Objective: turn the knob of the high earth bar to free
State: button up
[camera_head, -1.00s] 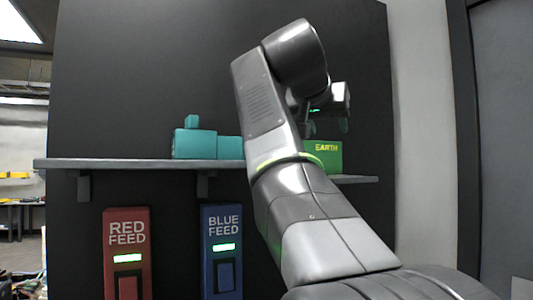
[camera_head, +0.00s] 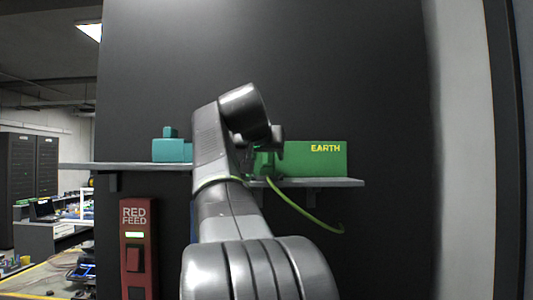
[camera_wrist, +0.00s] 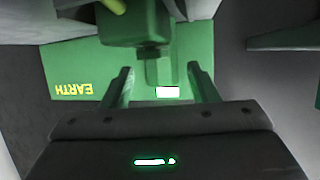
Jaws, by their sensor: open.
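The high earth bar is a green box marked EARTH (camera_head: 325,160) on the shelf. In the wrist view the box (camera_wrist: 75,70) appears upside down. A green block with a narrower stub (camera_wrist: 151,68), which looks like the knob, juts out from it. A small bright white patch (camera_wrist: 167,92) shows just below the stub. My gripper (camera_wrist: 160,72) is open, with one finger on each side of the stub in the picture. I cannot tell whether they touch it. In the head view my arm hides the box's left end, and my gripper (camera_head: 265,160) is hard to make out there.
The grey shelf (camera_head: 335,183) carries a teal block (camera_head: 172,150) at left. A yellow-green cable (camera_head: 305,213) hangs from the earth bar below the shelf. A red feed box (camera_head: 138,245) is on the dark panel at lower left. Space right of the shelf is clear.

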jog(key=shift+w+a+f, duration=0.1)
jog(key=shift+w+f, duration=0.05)
jog(key=shift+w, duration=0.15)
jog(key=c, duration=1)
